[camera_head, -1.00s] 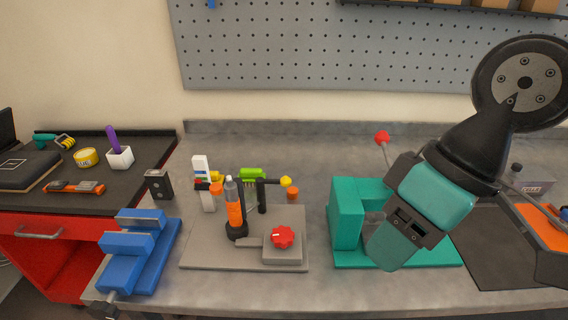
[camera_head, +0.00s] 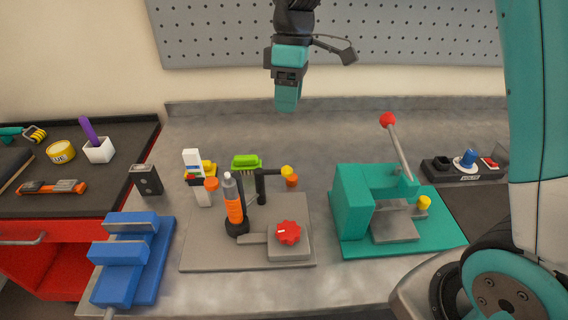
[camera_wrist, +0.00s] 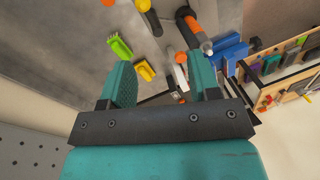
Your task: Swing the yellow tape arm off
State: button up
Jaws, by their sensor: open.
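A black arm with a yellow end (camera_head: 287,171) reaches to the right from a short black post (camera_head: 261,186) on a grey base plate (camera_head: 205,250). The arm's yellow end also shows at the top of the wrist view (camera_wrist: 144,5). Left of the post, an orange and grey cylinder (camera_head: 234,205) stands upright in a black holder. An orange knob (camera_head: 211,184) is beside it. My gripper (camera_head: 287,104) is open and empty, high above the back of the bench and apart from the arm. Its two teal fingers (camera_wrist: 162,75) are spread in the wrist view.
A red knob (camera_head: 289,232) sits at the plate's front right. A teal press (camera_head: 352,205) with a raised red-tipped lever stands to the right, a blue vise (camera_head: 130,260) to the left. A green brush (camera_head: 246,162) and yellow block lie behind the plate. Bench behind is clear.

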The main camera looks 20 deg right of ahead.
jog(key=w+d+f, duration=0.1)
jog(key=w, duration=0.2)
jog(key=p, duration=0.3)
send_near(287, 166)
jog(key=shift+n, duration=0.4)
jog(key=f, duration=0.3)
jog(key=s+a+f, duration=0.1)
jog(key=f, duration=0.6)
jog(key=shift+s+a, duration=0.15)
jog(key=shift+s, duration=0.05)
jog(key=shift+c, duration=0.2)
grip_shut()
